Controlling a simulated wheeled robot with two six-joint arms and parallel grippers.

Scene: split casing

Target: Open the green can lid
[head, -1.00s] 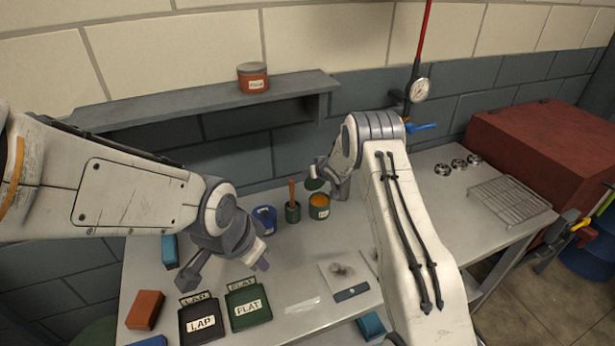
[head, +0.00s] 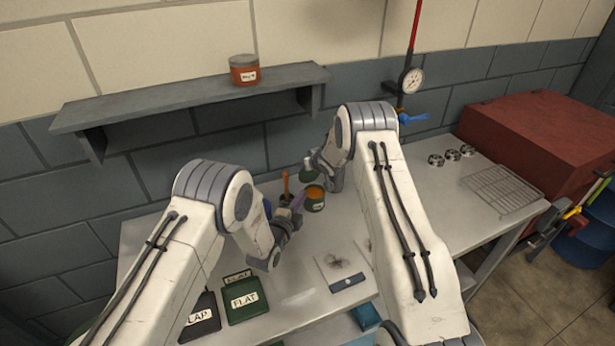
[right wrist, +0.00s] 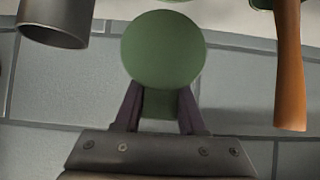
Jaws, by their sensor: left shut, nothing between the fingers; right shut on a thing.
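The green can (head: 315,204) stands uncovered on the bench, with orange contents showing at its top. My right gripper (head: 314,170) is shut on the green lid (head: 307,178) and holds it above and beside the can. In the right wrist view the lid is a round green disc (right wrist: 163,48), with its green tab (right wrist: 158,103) between the fingers of my right gripper (right wrist: 160,95). My left gripper (head: 299,200) is shut and empty, close to the left side of the can. I cannot tell whether it touches the can.
A brown handle (head: 286,182) stands just left of the can; it also shows in the right wrist view (right wrist: 289,70). A blue container is mostly hidden behind my left arm. The FLAT box (head: 245,300) and LAP box (head: 201,318) are at the front. An orange jar (head: 244,70) is on the shelf.

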